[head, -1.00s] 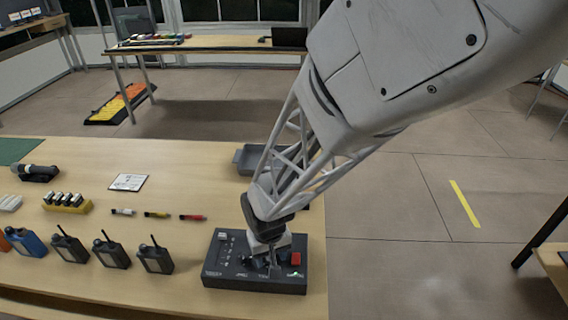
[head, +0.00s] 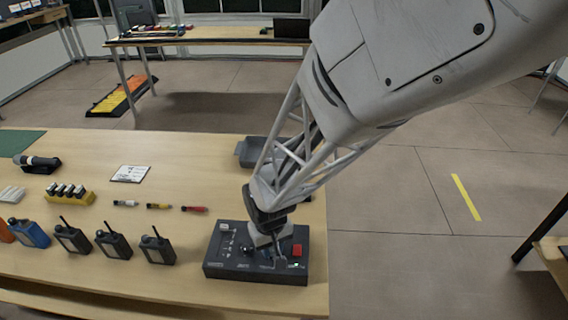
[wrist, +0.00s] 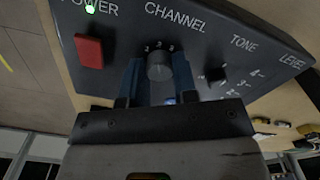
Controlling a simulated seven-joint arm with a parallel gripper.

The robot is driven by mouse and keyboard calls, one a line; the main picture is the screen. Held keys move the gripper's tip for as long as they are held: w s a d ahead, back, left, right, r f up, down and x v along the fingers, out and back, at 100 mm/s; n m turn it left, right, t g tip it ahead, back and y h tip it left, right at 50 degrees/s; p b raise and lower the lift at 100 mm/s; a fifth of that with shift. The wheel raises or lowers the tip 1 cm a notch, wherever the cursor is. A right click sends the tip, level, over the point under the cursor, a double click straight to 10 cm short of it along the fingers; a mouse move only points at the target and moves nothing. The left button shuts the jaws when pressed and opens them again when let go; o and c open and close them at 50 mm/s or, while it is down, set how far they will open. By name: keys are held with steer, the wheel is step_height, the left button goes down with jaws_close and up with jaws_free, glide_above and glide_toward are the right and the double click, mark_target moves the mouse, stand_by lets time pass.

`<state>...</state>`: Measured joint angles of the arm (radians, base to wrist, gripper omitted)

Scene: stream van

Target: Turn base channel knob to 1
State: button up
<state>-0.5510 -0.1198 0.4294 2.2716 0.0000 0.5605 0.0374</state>
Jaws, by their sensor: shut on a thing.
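The dark grey base unit (head: 228,272) sits at the table's right front corner. In the wrist view its panel (wrist: 215,40) reads POWER, CHANNEL, TONE and LEVEL. The round grey channel knob (wrist: 159,67) is under the CHANNEL label, with small numbers around its top edge. My gripper (wrist: 159,80) is shut on the channel knob, one blue-grey finger on each side. The knob's pointer and exact setting cannot be made out. In the head view my gripper (head: 268,243) is over the unit and hides the knob.
A grey tray (head: 245,152) lies behind. Several handheld radios (head: 157,248) stand left, with markers (head: 194,209) behind them.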

mark_target(272, 248)
steer(key=n, duration=0.7)
stand_by(0.6)
steer(key=o, duration=0.9)
steer(key=shift+o, duration=0.2)
steer(key=shift+r, duration=3.9)
